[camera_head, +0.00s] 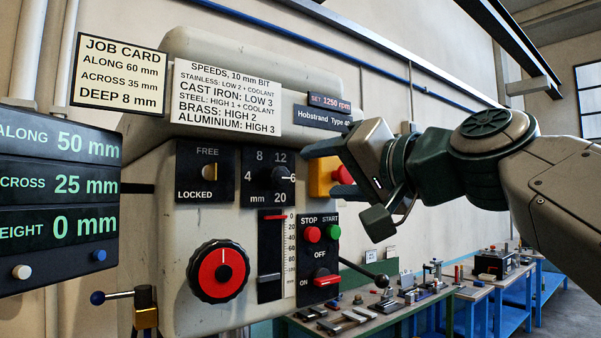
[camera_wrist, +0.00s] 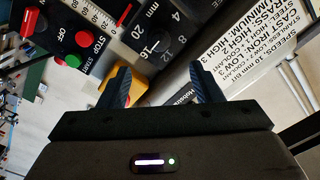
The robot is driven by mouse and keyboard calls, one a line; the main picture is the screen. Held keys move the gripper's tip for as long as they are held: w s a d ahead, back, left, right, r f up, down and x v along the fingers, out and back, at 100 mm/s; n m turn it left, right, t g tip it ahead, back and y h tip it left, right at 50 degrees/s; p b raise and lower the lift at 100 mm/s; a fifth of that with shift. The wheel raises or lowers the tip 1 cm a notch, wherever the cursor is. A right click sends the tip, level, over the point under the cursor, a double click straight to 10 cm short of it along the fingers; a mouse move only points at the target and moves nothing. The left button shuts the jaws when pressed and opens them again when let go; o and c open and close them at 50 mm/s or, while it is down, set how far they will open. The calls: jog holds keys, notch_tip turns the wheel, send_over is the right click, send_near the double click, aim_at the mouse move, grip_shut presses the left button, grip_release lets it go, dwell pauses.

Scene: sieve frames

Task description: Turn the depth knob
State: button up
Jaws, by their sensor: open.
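The depth knob (camera_head: 281,177) is a dark round knob on a black panel marked 4, 8, 12, 20 and mm. Its white pointer line points right, at the 16 mark, which is partly hidden in the head view. The knob also shows at the top middle of the wrist view (camera_wrist: 157,32), with the 16 legible. My gripper (camera_head: 322,171) is open and empty, to the right of the knob with its fingers towards the machine face. In the wrist view my fingertips (camera_wrist: 158,73) stand apart below the dial, not around the knob.
A yellow box with a red button (camera_head: 321,177) sits behind my fingers. Start and stop buttons (camera_head: 322,233), a red-centred dial (camera_head: 218,271) and a locked/free switch (camera_head: 208,174) are close by. The job card (camera_head: 118,73) reads deep 8 mm. Benches (camera_head: 400,310) stand at lower right.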

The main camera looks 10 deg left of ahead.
aim_at(282, 177)
jog(key=p+x, duration=0.3)
jog(key=x, duration=0.7)
jog(key=shift+a+p, duration=0.15)
jog(key=shift+p, duration=0.2)
jog(key=shift+x, duration=0.9)
jog(key=shift+f, duration=0.1)
jog(key=c, duration=1)
